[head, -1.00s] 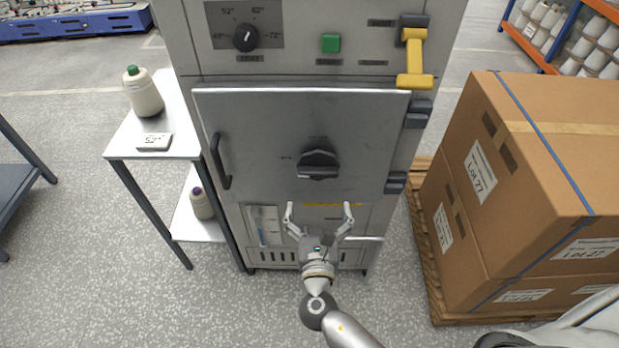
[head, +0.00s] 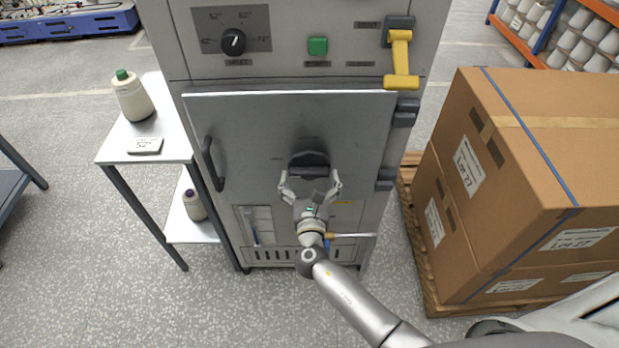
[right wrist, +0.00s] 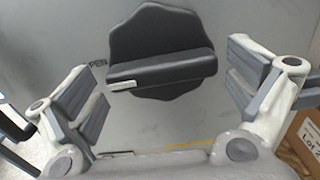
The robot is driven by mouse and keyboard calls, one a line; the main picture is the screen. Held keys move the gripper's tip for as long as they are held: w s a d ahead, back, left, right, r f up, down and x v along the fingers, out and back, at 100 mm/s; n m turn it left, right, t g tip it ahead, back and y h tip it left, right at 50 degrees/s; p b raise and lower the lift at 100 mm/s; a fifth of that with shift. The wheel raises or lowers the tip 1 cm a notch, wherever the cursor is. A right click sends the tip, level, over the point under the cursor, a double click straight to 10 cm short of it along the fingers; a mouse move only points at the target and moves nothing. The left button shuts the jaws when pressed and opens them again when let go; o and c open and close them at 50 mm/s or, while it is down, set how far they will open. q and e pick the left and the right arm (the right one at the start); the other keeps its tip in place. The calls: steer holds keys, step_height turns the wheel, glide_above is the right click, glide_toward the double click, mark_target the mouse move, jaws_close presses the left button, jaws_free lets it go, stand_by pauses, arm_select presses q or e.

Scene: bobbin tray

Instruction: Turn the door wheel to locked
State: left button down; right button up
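The door wheel (head: 309,160) is a dark knob with a raised grip bar, low in the middle of the grey cabinet door (head: 255,125). In the right wrist view the wheel (right wrist: 160,50) shows its bar lying nearly level, with a small white mark at the bar's left end and the letters "PEN" on the door to its left. My right gripper (head: 310,180) is open just below the wheel, its fingers spread to either side. In the right wrist view the open fingers (right wrist: 170,100) frame the wheel without visible contact. My left gripper is not in view.
A curved door handle (head: 211,163) is at the door's left. Above are a black dial (head: 233,42), a green button (head: 318,46) and a yellow lever (head: 401,60). A side table (head: 120,152) stands left; stacked cartons (head: 540,140) stand right.

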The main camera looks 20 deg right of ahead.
steer(key=c, duration=0.6)
steer(key=shift+f+m+b, duration=0.2)
steer(key=shift+m+b, duration=1.2)
steer(key=m+b, duration=0.4)
steer(key=m, duration=0.1)
steer(key=shift+b, duration=0.35)
steer(key=m+b, duration=0.4)
steer(key=m, duration=0.1)
steer(key=shift+d+f+m, duration=0.1)
steer(key=shift+m, duration=0.3)
steer(key=shift+m+b, duration=1.65)
steer(key=shift+m, duration=0.55)
steer(key=o, duration=0.7)
